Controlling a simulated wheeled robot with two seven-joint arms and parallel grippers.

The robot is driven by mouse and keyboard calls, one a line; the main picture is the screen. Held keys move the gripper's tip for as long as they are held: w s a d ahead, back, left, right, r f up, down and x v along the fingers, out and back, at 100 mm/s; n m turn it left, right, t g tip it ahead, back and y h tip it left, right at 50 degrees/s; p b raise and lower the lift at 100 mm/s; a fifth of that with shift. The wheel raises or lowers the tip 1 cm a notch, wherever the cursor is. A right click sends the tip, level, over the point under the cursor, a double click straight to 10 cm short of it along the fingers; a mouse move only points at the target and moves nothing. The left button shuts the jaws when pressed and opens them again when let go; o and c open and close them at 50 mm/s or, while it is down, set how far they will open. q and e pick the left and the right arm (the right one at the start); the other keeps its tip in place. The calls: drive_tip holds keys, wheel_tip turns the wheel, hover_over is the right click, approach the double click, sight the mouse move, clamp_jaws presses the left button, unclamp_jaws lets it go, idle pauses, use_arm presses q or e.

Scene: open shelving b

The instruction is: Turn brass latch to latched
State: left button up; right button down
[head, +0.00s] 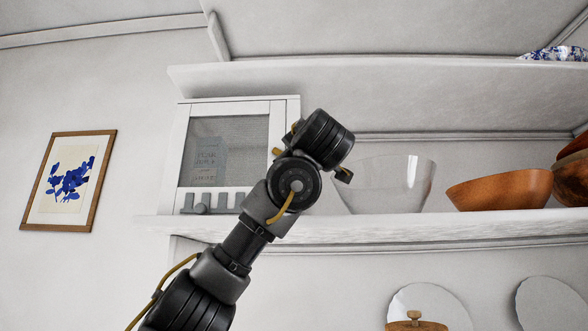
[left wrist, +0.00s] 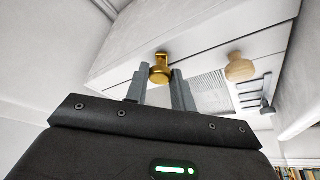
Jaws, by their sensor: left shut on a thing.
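The brass latch (left wrist: 160,68) is a gold-coloured piece on the white cabinet front in the left wrist view. My left gripper (left wrist: 160,80) is shut on it, with one grey finger on each side. A round wooden knob (left wrist: 239,69) stands on the cabinet door to the right of the latch. In the head view the white cabinet (head: 181,150) stands on a shelf, its mesh-panelled door facing me. There my arm and wrist cover the cabinet's right edge, and the fingers and most of the latch area are hidden. My right gripper is not in view.
A clear glass bowl (head: 390,186) and a wooden bowl (head: 500,190) stand on the same shelf (head: 450,230), right of my wrist. Another shelf (head: 400,68) runs above the cabinet. A framed picture (head: 70,180) hangs at left. Free space lies left of the cabinet.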

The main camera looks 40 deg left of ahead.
use_arm(q)
drive_tip(key=shift+d+r+n+g+h+b, duration=0.1)
drive_tip(key=shift+n+g+b, duration=0.3)
drive_tip(key=shift+n, duration=0.85)
drive_tip(key=shift+a+f+n+g+h+b, duration=0.1)
drive_tip(key=shift+n+g+b, duration=0.15)
drive_tip(key=shift+n+g, duration=0.65)
drive_tip(key=shift+d+r+n+g+h+b, duration=0.1)
drive_tip(key=shift+n+g+b, duration=0.15)
drive_tip(key=shift+n, duration=1.3)
drive_tip(key=o, duration=1)
drive_tip(key=shift+w, duration=0.1)
drive_tip(key=b+v, duration=0.4)
drive_tip(key=v, duration=0.6)
drive_tip(key=shift+s+d, duration=0.25)
drive_tip(key=shift+d, duration=0.05)
